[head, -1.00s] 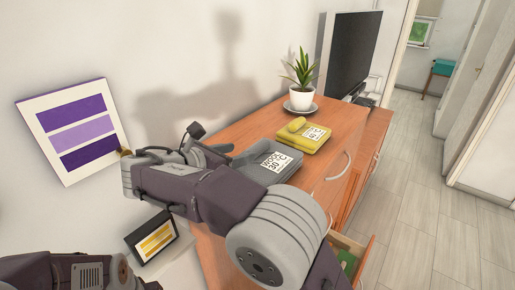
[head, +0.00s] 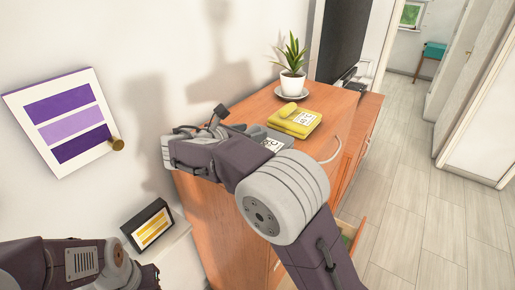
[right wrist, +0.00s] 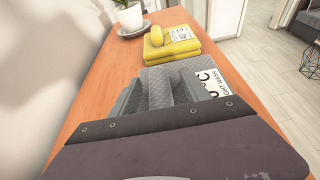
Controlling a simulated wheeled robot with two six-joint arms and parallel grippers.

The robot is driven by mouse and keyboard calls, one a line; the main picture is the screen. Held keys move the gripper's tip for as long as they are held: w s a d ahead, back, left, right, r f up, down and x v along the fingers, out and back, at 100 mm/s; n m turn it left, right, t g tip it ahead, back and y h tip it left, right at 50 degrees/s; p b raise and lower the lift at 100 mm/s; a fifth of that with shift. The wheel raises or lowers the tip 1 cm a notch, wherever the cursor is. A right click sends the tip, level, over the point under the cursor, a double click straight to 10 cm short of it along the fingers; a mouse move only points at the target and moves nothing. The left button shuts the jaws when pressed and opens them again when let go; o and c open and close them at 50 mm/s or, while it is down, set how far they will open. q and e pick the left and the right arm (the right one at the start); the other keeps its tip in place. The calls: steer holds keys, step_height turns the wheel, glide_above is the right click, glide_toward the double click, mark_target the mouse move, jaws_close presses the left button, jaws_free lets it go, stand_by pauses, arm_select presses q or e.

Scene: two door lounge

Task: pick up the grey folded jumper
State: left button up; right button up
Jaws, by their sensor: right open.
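The grey folded jumper (head: 277,139) lies on the orange-brown dresser top, partly hidden behind my right arm in the head view. In the right wrist view the grey jumper (right wrist: 160,82) has a knitted texture and a white printed label on its right side. My right gripper (right wrist: 158,95) is open, with its two grey fingers over the near part of the jumper. I cannot tell whether they touch it. My left arm is at the lower left of the head view; its gripper does not show.
A yellow folded garment (head: 294,121) with a rolled piece on top lies just beyond the jumper. A potted plant (head: 292,75) on a saucer stands behind it. A wall is on the left, with a striped picture (head: 68,122). A small framed picture (head: 148,225) stands near my left arm.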

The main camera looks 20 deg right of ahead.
steer(key=shift+w, duration=0.15)
steer(key=shift+a, duration=0.1)
jaws_close()
steer(key=shift+r, duration=0.5)
step_height(320, 180, up, 3)
steer(key=w+d+r, duration=0.2)
steer(key=d+r, duration=0.5)
steer(key=d, duration=0.4)
steer(key=shift+w+d+p, duration=0.2)
steer(key=shift+w+p, duration=0.1)
steer(key=shift+w, duration=0.05)
